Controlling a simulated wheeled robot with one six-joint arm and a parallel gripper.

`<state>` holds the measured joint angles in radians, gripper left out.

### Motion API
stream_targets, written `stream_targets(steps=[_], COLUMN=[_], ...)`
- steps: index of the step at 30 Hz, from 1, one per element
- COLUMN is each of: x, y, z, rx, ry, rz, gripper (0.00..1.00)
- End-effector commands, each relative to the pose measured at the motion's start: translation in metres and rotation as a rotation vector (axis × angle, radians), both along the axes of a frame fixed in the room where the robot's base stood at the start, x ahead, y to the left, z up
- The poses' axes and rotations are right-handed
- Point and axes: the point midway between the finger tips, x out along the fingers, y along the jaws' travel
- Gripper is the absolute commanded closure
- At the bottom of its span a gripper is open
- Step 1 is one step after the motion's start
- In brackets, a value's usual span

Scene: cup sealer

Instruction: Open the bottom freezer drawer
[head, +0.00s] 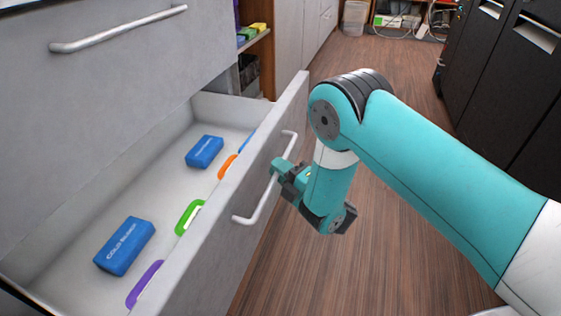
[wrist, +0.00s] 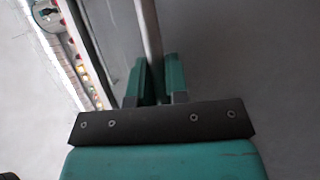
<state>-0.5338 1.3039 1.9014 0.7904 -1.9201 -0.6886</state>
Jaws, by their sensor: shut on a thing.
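The bottom freezer drawer (head: 255,185) stands pulled out from the grey cabinet, and its inside shows from above in the head view. A silver bar handle (head: 242,219) runs along its front. My gripper (head: 275,172) is at the handle, near the middle of the bar, and shut on it. In the wrist view the handle (wrist: 150,35) passes between the two teal fingers (wrist: 156,75). Inside the drawer lie two blue cold blocks (head: 125,246) (head: 204,152) and several coloured items, among them a green one (head: 189,217) and a purple one (head: 145,284).
A closed upper drawer with its own silver handle (head: 118,30) is above the open one. Open shelves (head: 254,45) are behind it. Black cabinets (head: 500,80) stand at the right. The wooden floor (head: 400,210) between is clear, and a bin (head: 354,17) is at the far end.

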Motion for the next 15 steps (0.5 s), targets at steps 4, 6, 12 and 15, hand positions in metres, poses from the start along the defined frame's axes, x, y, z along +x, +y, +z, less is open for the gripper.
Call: stream_targets(steps=[4, 6, 12, 15], x=[-0.0038, -0.0037, -0.003, -0.0027], y=[0.0023, 0.0025, 0.0024, 0.0023], z=[-0.0015, -0.0014, -0.0014, -0.0013], rx=[-0.001, -0.001, -0.001, -0.001], ry=[0.003, 0.003, 0.002, 0.002], rz=[0.01, 0.01, 0.008, 0.007], gripper=[1.0, 1.0, 1.0, 0.69])
